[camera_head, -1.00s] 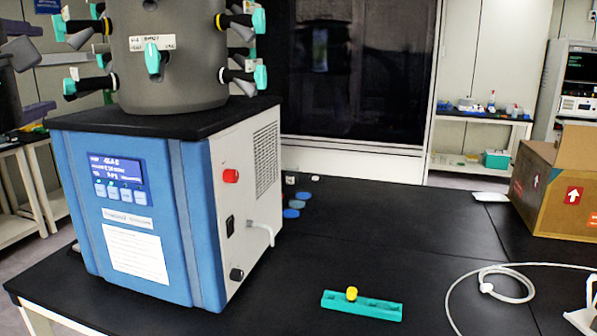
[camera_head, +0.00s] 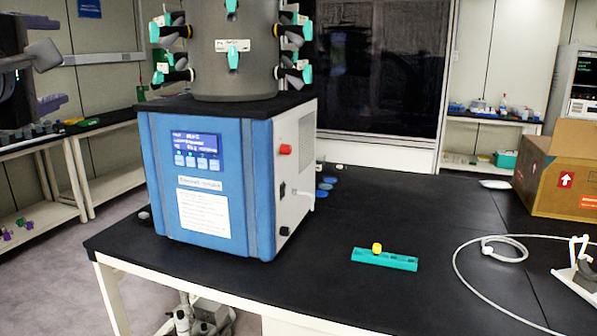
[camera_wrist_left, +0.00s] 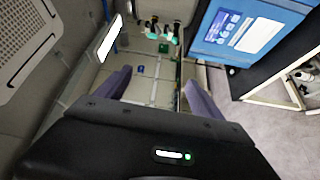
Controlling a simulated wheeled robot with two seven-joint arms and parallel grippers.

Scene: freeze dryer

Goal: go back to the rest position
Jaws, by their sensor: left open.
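The freeze dryer (camera_head: 210,185) stands on the black table at left of centre in the head view, with a grey drum and teal-handled valves on top. Its blue front also shows in the left wrist view (camera_wrist_left: 238,35). A teal rack (camera_head: 385,259) with a yellow-capped vial (camera_head: 377,248) lies on the table to its right. My left gripper (camera_wrist_left: 158,88) shows in the left wrist view with its two purple fingers apart and nothing between them. It is clear of the table.
A cardboard box (camera_head: 560,170) stands on the table's right side, with a white cable (camera_head: 470,285) in front. Side benches (camera_head: 100,125) stand at left. The table's front middle is clear.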

